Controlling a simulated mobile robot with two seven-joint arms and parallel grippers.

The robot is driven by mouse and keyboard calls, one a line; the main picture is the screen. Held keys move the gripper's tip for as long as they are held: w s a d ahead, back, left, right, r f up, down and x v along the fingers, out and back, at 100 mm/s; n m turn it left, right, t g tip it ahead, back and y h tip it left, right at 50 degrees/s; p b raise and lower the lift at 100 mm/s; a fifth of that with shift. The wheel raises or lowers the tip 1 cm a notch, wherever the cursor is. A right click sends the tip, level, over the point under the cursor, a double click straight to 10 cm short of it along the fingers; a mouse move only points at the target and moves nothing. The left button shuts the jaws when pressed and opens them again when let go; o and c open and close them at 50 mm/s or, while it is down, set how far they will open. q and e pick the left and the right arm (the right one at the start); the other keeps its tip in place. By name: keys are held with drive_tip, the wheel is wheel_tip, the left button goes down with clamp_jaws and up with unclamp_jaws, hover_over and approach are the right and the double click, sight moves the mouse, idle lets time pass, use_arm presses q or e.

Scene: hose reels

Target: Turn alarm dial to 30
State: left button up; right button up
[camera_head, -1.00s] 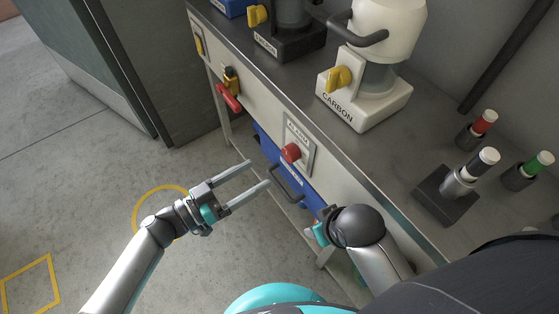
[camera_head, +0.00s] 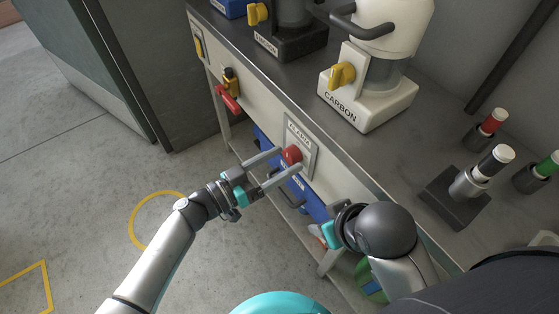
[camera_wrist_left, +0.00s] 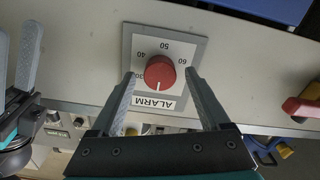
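The red alarm dial (camera_head: 291,155) sits on a grey ALARM plate (camera_head: 305,133) on the bench front. In the left wrist view the dial (camera_wrist_left: 160,73) has a white mark at its lower edge, toward the ALARM label. The numbers 30, 40, 50 and 60 run around it from left to right. My left gripper (camera_head: 284,162) is open, its fingers either side of the dial with gaps visible. It also shows in the left wrist view (camera_wrist_left: 160,85). My right gripper's fingers are hidden in the head view; in the left wrist view the right gripper (camera_wrist_left: 17,60) appears open and empty.
A CARBON machine (camera_head: 368,95) and coloured-tipped cylinders (camera_head: 482,168) stand on top. A blue bin (camera_head: 310,197) is below the dial.

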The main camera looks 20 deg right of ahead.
use_arm(q)
clamp_jaws()
idle(0.4)
drive_tip(key=shift+m, duration=0.3)
drive_tip(key=shift+m+p, duration=0.3)
drive_tip(key=shift+m, duration=0.3)
drive_tip(key=m, duration=0.2)
drive_tip(key=shift+m, duration=1.2)
drive_tip(key=m, duration=0.3)
drive_tip(key=shift+m, duration=1.2)
use_arm(e)
drive_tip(key=shift+x, duration=0.8)
drive_tip(key=shift+s+f, duration=0.1)
drive_tip(key=shift+s, duration=0.15)
